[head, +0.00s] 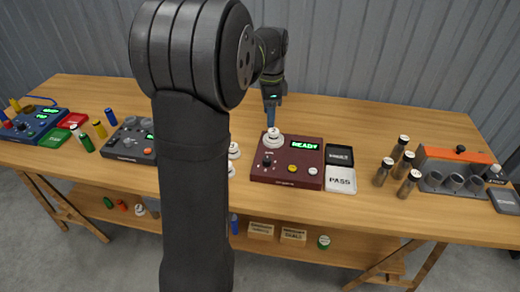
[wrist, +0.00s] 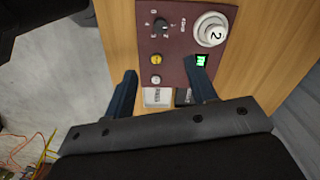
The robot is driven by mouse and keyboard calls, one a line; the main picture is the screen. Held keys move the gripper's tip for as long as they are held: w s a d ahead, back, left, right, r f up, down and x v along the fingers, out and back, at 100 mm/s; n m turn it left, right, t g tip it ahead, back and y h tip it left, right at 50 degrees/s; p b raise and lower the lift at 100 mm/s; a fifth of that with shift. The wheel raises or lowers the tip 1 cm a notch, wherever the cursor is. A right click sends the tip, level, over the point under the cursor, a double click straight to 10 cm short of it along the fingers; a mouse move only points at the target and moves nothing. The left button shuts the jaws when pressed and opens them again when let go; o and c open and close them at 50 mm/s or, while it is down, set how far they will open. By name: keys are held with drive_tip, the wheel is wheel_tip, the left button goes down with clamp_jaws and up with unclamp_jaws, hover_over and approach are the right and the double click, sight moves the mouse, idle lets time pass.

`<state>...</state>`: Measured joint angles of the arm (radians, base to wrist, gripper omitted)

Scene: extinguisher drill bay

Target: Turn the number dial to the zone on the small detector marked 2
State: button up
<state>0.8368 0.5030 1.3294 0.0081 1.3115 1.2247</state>
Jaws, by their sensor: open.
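The maroon tester box (head: 286,177) lies on the bench with a green display (head: 305,145) reading READY.
The box carries a yellow button (head: 292,169) and a white button (head: 312,170). A PASS tray (head: 340,180) and a black tray (head: 339,155) stand right of it. More white detectors (head: 234,151) stand left, partly hidden by my arm. Several canisters (head: 383,172) stand further right.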

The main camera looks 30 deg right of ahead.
sight(267, 159)
wheel_tip(267, 159, down, 19)
drive_tip(key=n, duration=1.6)
drive_tip(key=shift+n+y, duration=0.3)
drive_tip(key=shift+n, duration=0.1)
drive_tip(key=shift+r, duration=0.1)
drive_tip(key=c, duration=1)
